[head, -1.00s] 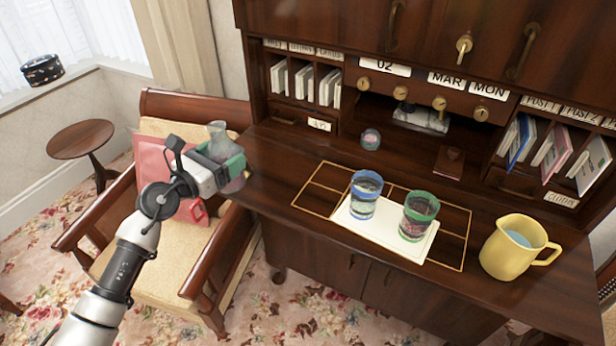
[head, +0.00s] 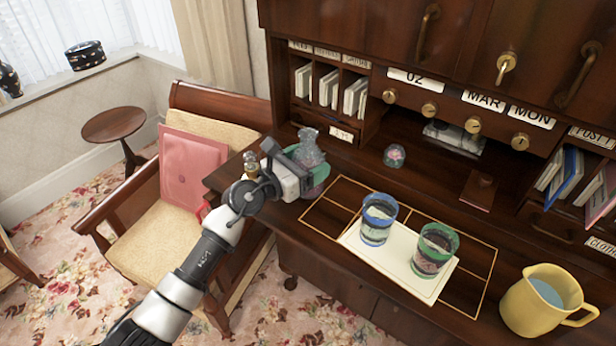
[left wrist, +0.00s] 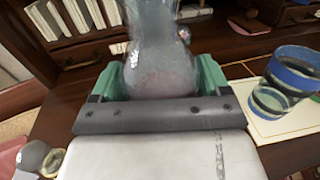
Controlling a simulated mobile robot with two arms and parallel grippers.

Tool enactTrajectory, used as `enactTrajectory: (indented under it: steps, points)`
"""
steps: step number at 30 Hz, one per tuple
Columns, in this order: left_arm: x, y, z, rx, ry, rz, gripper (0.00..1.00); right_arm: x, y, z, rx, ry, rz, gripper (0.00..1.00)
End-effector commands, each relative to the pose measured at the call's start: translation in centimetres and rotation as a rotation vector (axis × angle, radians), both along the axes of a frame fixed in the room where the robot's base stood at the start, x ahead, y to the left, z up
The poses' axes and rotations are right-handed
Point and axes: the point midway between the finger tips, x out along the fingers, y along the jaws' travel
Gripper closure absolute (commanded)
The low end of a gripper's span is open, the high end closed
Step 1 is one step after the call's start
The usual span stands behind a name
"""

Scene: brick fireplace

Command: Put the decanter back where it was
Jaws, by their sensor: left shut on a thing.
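The decanter (head: 309,151) is clear glass with a narrow neck and a wider body. It is upright over the left part of the desk top (head: 345,163). My left gripper (head: 313,178) is shut around its lower body, with green fingers on both sides. In the left wrist view the decanter (left wrist: 158,62) stands between the fingers, its top cut off by the frame. Its base is hidden, so I cannot tell whether it touches the desk. A small glass-and-brass piece (head: 251,166), perhaps a stopper, is at the desk's left end. My right gripper is out of view.
A blue-rimmed glass (head: 377,219) and a green-rimmed glass (head: 434,250) stand on a white sheet (head: 387,263), right of the gripper. A yellow jug (head: 530,308) is at the right front. A glass paperweight (head: 394,156) lies farther back. An armchair (head: 150,205) adjoins the desk's left side.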

Motion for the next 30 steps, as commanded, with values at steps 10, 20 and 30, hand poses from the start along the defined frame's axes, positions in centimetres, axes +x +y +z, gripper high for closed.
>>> enactTrajectory:
  steps: [10,20,30]
  points:
    - [0.0,0.0,-3.3,-0.004,-0.002,0.002,0.7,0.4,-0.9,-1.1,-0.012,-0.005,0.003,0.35]
    - [0.0,0.0,-3.7,-0.002,-0.002,0.001,0.7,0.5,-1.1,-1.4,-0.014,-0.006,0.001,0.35]
    - [0.0,0.0,-3.8,0.0,0.001,0.0,0.0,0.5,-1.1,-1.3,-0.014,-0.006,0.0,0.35]
